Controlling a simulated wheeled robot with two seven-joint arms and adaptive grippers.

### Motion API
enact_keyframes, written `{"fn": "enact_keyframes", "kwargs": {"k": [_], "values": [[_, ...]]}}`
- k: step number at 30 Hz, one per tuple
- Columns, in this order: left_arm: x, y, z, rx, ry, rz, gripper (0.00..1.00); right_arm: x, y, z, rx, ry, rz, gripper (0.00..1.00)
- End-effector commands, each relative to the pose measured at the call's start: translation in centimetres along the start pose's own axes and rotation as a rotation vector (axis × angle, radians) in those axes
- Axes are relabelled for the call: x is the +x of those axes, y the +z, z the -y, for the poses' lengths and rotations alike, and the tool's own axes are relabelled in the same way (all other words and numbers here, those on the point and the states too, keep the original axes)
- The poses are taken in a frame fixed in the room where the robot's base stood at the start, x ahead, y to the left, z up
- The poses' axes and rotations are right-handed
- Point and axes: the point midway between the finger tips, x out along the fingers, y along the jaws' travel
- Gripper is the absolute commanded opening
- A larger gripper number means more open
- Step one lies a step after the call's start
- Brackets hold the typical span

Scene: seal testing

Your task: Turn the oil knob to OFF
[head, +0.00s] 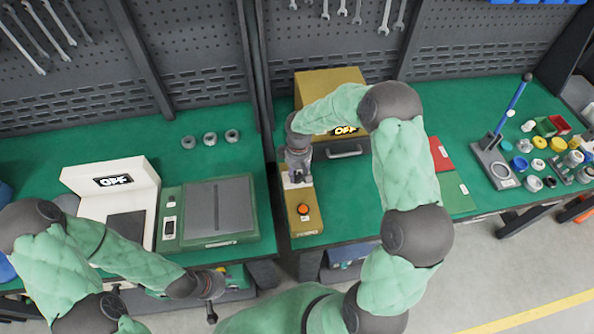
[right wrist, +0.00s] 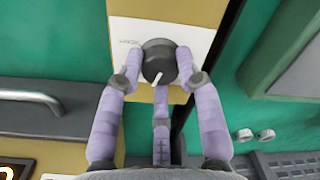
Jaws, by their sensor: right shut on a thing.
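The oil knob (right wrist: 159,60) is a dark round knob with a white pointer line, on a white label plate. In the right wrist view its pointer slants toward the lower left. My right gripper (right wrist: 158,72) is shut on the knob, with purple-grey fingers on both sides and another finger below. In the head view my right gripper (head: 297,177) comes down over the far end of a yellow control panel (head: 305,224) and hides the knob. My left gripper (head: 212,287) hangs near the front edge of the left table; its fingers are too unclear to judge.
An orange button (head: 303,209) sits nearer on the panel. A yellow box (head: 313,84) with a dark handle (head: 345,151) and an OFF display stands behind my right arm. A white machine (head: 116,188) with an OFF display and a green-grey case (head: 214,211) stand left.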

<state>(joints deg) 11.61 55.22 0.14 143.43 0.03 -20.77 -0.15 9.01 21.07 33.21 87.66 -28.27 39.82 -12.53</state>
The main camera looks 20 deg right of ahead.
Motion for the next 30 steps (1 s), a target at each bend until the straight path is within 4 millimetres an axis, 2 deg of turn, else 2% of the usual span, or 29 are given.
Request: {"fn": "enact_keyframes", "kwargs": {"k": [6,13,30], "values": [[-0.63,0.03,-0.22,0.0,0.0,0.0,0.4,0.09,0.15,0.08,-0.15,-0.003,0.012,0.03],[-0.93,0.03,-0.33,0.0,0.0,0.0,0.4,0.14,0.15,0.07,-0.248,-0.003,0.016,0.03],[-1.02,0.04,-0.37,0.0,0.0,0.0,0.4,0.23,0.17,0.09,-0.292,-0.003,0.019,0.03]]}}
